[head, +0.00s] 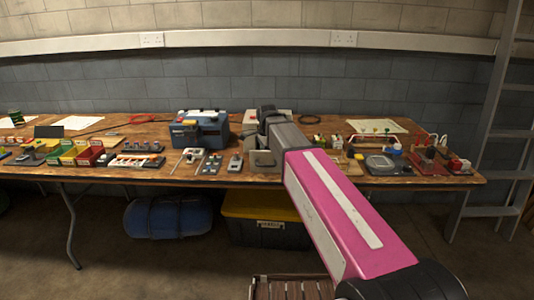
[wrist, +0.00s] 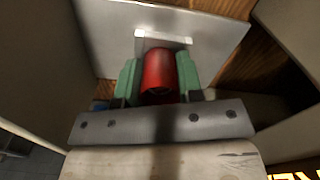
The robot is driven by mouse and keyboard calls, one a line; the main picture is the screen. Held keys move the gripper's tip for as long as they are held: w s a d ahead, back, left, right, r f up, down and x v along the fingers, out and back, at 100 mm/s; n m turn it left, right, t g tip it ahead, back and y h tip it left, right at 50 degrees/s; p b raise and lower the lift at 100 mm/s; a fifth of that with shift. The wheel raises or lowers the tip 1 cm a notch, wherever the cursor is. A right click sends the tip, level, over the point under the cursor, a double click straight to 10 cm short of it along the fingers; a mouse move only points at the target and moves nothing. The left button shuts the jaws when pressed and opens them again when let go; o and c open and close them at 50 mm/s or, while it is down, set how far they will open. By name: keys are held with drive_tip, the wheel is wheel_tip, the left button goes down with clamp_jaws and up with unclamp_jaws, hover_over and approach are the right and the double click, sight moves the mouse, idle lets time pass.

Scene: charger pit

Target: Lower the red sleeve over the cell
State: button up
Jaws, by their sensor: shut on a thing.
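The red sleeve (wrist: 160,70) shows in the wrist view as a short red cylinder. My gripper (wrist: 158,82) has its green finger pads on both sides of the sleeve and is shut on it. A pale square frame or holder (wrist: 162,40) shows just beyond the sleeve, over a light grey panel (wrist: 218,32). I cannot tell whether the sleeve touches it. The cell cannot be made out. In the head view my arm hides the gripper and the sleeve, near a grey box on the bench (head: 262,160).
The wooden bench (head: 150,180) is crowded. A blue toolbox (head: 205,128) stands left of my arm, with small grey devices (head: 210,164) in front. Red, green and yellow bins (head: 72,154) are further left. A grey scale-like device (head: 381,164) and wired parts stand right.

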idle(0.4)
drive_tip(key=o, duration=1)
drive_tip(key=shift+r, duration=0.15)
drive_tip(key=shift+r, duration=3.3)
